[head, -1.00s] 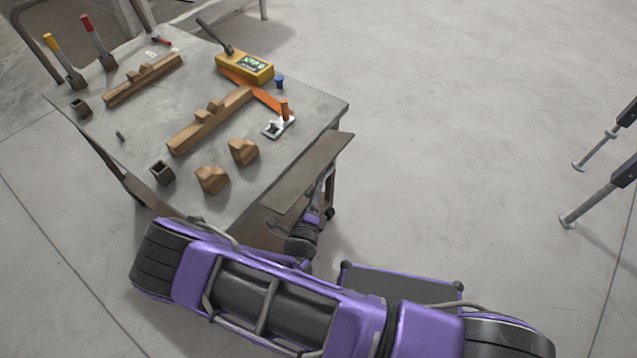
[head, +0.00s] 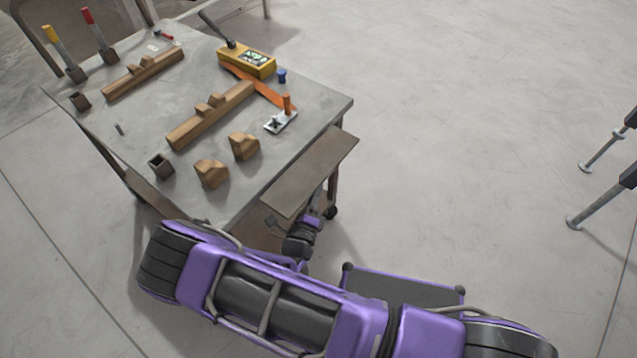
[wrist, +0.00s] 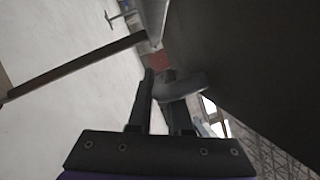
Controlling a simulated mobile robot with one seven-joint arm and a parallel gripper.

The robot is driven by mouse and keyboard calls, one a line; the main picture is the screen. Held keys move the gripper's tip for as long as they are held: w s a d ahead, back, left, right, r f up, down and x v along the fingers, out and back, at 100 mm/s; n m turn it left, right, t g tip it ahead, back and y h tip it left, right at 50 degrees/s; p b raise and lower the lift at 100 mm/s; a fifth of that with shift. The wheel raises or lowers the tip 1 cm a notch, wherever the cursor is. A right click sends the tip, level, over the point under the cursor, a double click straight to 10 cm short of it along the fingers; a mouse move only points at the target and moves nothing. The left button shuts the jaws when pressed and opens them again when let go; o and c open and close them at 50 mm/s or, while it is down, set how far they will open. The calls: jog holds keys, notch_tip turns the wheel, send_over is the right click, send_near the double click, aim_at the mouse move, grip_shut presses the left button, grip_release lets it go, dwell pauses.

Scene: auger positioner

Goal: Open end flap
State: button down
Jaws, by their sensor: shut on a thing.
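The end flap (head: 312,177) is a flat brown-grey panel along the right end of the grey workbench (head: 300,95). It sits slightly below the bench top and sticks outward from it. My gripper is hidden beneath the flap in the head view; only my purple and black wrist shows below it. In the wrist view, my gripper (wrist: 160,95) has its two dark fingers close together beside a grey rounded piece (wrist: 182,84). It is shut on this piece, though the contact is partly hidden. The flap's dark underside (wrist: 245,55) fills the right of that view.
A bench leg with a black caster (head: 330,212) stands near my wrist. Wooden blocks (head: 211,174), a yellow device (head: 247,60) and a toggle clamp (head: 281,121) are on the bench. The floor to the right is clear up to some stand legs (head: 600,150).

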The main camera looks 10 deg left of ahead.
jog(key=c, duration=1.1)
grip_release()
jog(key=shift+s, duration=0.15)
jog(key=s+f, duration=0.1)
jog(key=s, duration=0.4)
jog(key=s+f, duration=0.1)
jog(key=s, duration=1.1)
jog(key=shift+a+f, duration=0.4)
